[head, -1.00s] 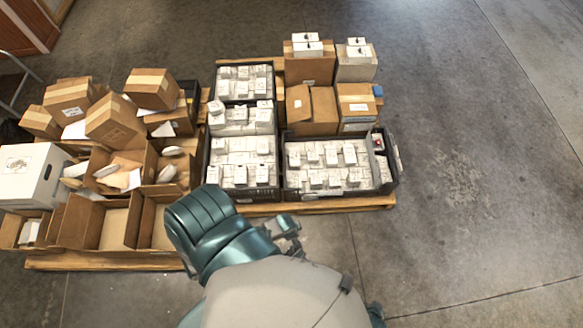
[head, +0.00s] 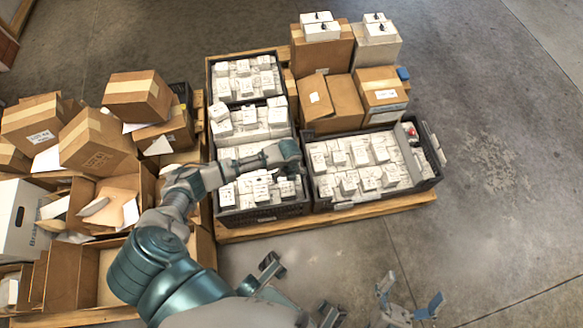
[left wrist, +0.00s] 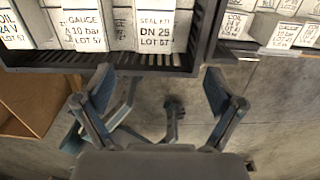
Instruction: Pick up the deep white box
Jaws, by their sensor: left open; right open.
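A white box (head: 20,218) with a dark hand hole and print on its side stands at the left edge of the head view, partly cut off, beside open brown cartons. My left arm reaches over the small white cartons; its fingers are hard to make out in the head view. In the left wrist view my left gripper (left wrist: 158,95) is open and empty, in front of a black crate's edge. My right gripper (head: 410,300) is open and empty at the lower right of the head view, over bare floor. Both grippers are apart from the white box.
Black crates (head: 265,215) of small labelled white cartons stand on a wooden pallet (head: 330,217). Brown cartons (head: 138,97) are piled at the left, and more (head: 323,48) stand at the back. Clear concrete floor (head: 490,180) lies to the right.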

